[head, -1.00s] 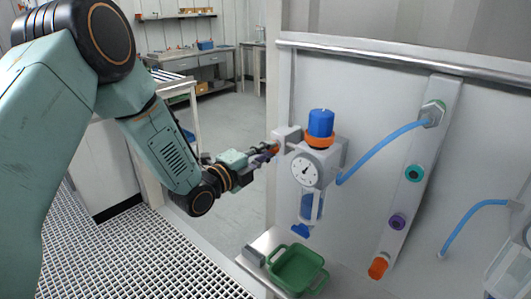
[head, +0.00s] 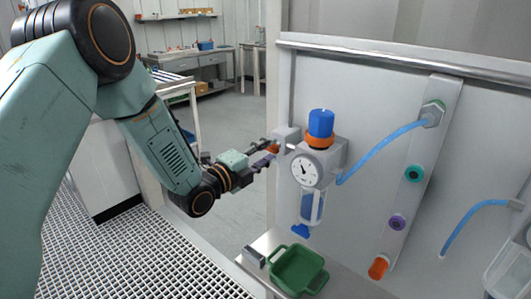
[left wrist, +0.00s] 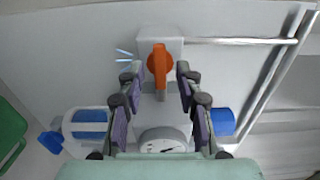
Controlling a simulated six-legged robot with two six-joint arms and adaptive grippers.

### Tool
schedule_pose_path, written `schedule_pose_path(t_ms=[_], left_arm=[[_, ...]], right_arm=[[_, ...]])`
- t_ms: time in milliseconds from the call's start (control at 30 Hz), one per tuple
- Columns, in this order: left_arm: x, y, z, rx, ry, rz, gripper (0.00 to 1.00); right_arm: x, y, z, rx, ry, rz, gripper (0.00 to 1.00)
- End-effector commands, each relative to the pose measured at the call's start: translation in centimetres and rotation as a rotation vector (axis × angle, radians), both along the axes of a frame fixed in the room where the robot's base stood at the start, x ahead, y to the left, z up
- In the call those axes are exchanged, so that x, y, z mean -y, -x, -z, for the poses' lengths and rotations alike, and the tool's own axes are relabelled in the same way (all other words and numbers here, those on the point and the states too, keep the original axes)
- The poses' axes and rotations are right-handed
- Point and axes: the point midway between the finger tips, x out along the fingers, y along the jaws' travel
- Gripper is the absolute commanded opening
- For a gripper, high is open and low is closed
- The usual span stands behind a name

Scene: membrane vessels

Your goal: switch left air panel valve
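The valve is a white block (head: 287,136) at the left of the air unit on the panel. My left gripper (head: 270,151) is in front of the valve. In the left wrist view, its two purple-padded fingers (left wrist: 160,82) are apart, one on each side of the handle, with gaps to it. The round gauge (head: 305,169) sits under the blue knob (head: 320,123) with its orange ring. My right gripper is out of view.
A blue hose (head: 382,149) runs from the unit to a fitting strip (head: 410,190) with teal, purple and orange ports. A green tray (head: 298,270) stands on the ledge below. Pale streaks (left wrist: 123,55) show beside the valve. A second hose (head: 470,218) is at right.

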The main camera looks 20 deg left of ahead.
Motion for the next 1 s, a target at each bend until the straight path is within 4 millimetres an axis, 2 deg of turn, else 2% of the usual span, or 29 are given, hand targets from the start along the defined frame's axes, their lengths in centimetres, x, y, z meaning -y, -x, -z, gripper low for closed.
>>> schedule_pose_path(t_ms=[267, 700, 1000], left_arm=[[-0.3, 0.5, 0.0, -0.001, 0.003, -0.002, 0.35], [-2.5, 6.2, 0.0, -0.001, 0.006, -0.005, 0.35], [-3.4, 9.2, -0.1, 0.002, 0.006, -0.003, 0.35]], right_arm=[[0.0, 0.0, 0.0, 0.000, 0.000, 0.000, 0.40], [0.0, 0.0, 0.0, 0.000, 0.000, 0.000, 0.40], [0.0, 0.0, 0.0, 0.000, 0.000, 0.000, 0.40]])
